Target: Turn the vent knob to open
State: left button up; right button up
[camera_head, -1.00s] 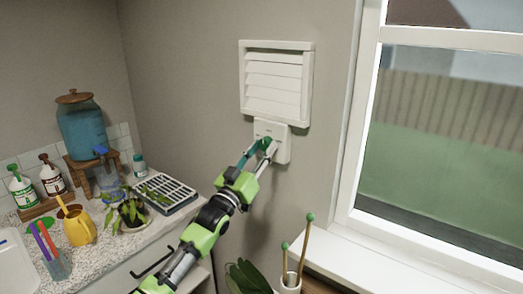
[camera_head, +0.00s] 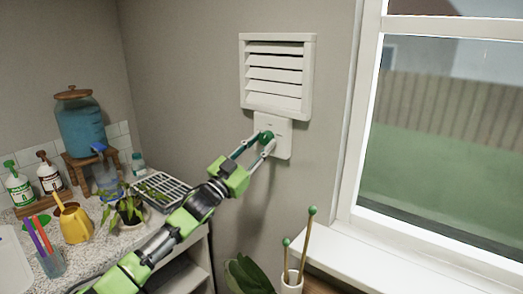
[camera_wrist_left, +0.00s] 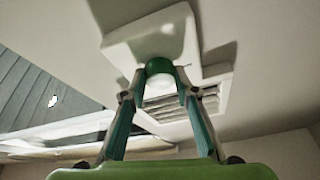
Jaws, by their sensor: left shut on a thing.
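The vent knob is a small green knob (camera_head: 265,137) on a white wall plate (camera_head: 284,143) just below the louvred vent (camera_head: 277,76). The vent's slats stand tilted with dark gaps between them. My left gripper (camera_head: 263,142) comes up from the lower left and is shut on the knob, one finger on each side. The left wrist view shows the knob (camera_wrist_left: 159,67) between the two fingertips (camera_wrist_left: 160,84), with the white plate (camera_wrist_left: 135,40) behind it and the vent (camera_wrist_left: 180,104) beyond. My right gripper is not in view.
A window (camera_head: 450,130) with a white sill is to the right. A counter at the left holds a blue water dispenser (camera_head: 82,125), a yellow watering can (camera_head: 76,224), a potted plant (camera_head: 130,211) and a seed tray (camera_head: 160,190). Green-tipped sticks (camera_head: 307,240) stand in a white pot below.

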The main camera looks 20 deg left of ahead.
pick_arm(q)
jog(key=m, duration=0.1)
jog(key=m+g+h, duration=0.1)
jog(key=m, duration=0.1)
jog(key=m+h, duration=0.1)
jog(key=m, duration=0.1)
jog(key=shift+a+r+g, duration=0.1)
jog(key=shift+a+g, duration=0.15)
jog(key=shift+g, duration=0.15)
jog(key=m, duration=0.2)
jog(key=m+g+h+p, duration=0.1)
jog(key=m, duration=0.1)
jog(key=shift+w+r+m+g, duration=0.1)
jog(key=shift+m+g, duration=0.2)
jog(key=shift+a+m+g+h+p, duration=0.1)
jog(key=shift+m+g+h+p, duration=0.4)
jog(key=shift+m, duration=0.7)
jog(key=o, duration=1.1)
jog(key=v, duration=1.2)
jog(key=shift+r, duration=0.15)
